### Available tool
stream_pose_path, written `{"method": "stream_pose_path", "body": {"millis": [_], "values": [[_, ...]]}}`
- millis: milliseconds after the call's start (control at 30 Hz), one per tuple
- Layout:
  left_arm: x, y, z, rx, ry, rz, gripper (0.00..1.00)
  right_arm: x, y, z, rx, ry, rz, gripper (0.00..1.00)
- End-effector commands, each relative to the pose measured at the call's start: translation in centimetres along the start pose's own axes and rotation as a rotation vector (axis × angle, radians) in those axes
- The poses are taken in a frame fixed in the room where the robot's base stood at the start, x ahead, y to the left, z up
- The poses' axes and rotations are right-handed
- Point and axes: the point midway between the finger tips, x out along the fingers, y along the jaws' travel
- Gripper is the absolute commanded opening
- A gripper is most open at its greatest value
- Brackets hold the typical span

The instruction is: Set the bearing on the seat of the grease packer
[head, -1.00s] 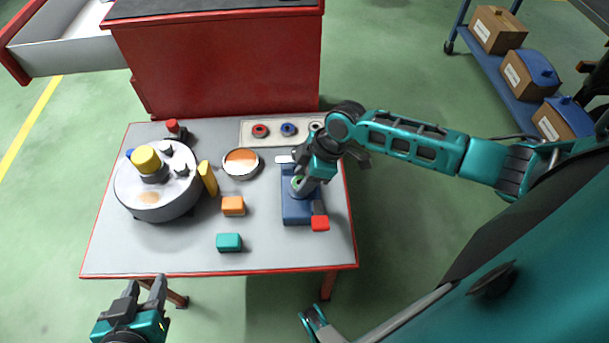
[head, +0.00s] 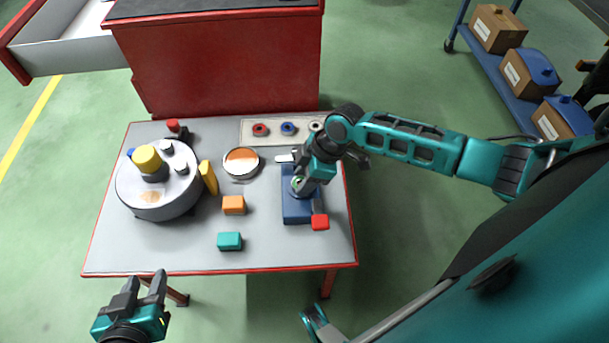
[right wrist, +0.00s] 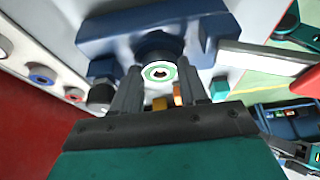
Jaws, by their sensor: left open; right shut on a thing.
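The grease packer (head: 297,212) is a blue block with a red-tipped handle at the right of the table. My right gripper (head: 301,185) is over it, shut on the green-ringed bearing (head: 297,180). In the right wrist view, the bearing (right wrist: 158,72) sits between the fingertips, beside the round dark blue seat (right wrist: 155,48) of the packer. Whether it touches the seat I cannot tell. My left gripper (head: 146,284) is open and empty, off the table's front edge at the lower left.
A tray (head: 250,141) with red, blue and pale rings lies at the back. A grey drum (head: 155,206) with a yellow knob stands at the left. A round dish (head: 241,176), orange block (head: 233,205) and teal block (head: 229,241) lie mid-table.

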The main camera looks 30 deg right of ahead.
Motion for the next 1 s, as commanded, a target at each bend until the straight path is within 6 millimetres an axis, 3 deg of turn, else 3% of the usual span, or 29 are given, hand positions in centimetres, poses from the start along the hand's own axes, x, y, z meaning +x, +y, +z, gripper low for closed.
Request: {"method": "stream_pose_path", "body": {"millis": [67, 100, 400, 567, 733, 1000], "values": [[-0.06, 0.03, 0.18, -0.001, -0.004, 0.0, 0.43, -0.01, 0.0, -0.03, 0.0, 0.0, 0.0, 0.12], [-0.09, 0.05, 0.24, -0.001, -0.005, 0.001, 0.43, -0.01, 0.0, -0.03, 0.0, 0.0, 0.0, 0.45], [-0.16, 0.05, 0.42, 0.0, -0.009, 0.001, 0.43, -0.02, 0.0, -0.01, 0.0, 0.0, 0.0, 0.73], [-0.17, -0.03, 0.45, 0.004, -0.009, 0.001, 0.43, -0.02, 0.0, 0.0, 0.0, 0.0, 0.0, 0.73], [-0.16, -0.09, 0.41, 0.007, -0.009, 0.001, 0.43, -0.01, -0.01, 0.02, 0.0, -0.001, 0.0, 0.88], [0.09, -0.42, 0.02, 0.014, 0.01, -0.006, 0.43, -0.01, -0.01, 0.03, 0.001, -0.001, -0.001, 0.88]]}}
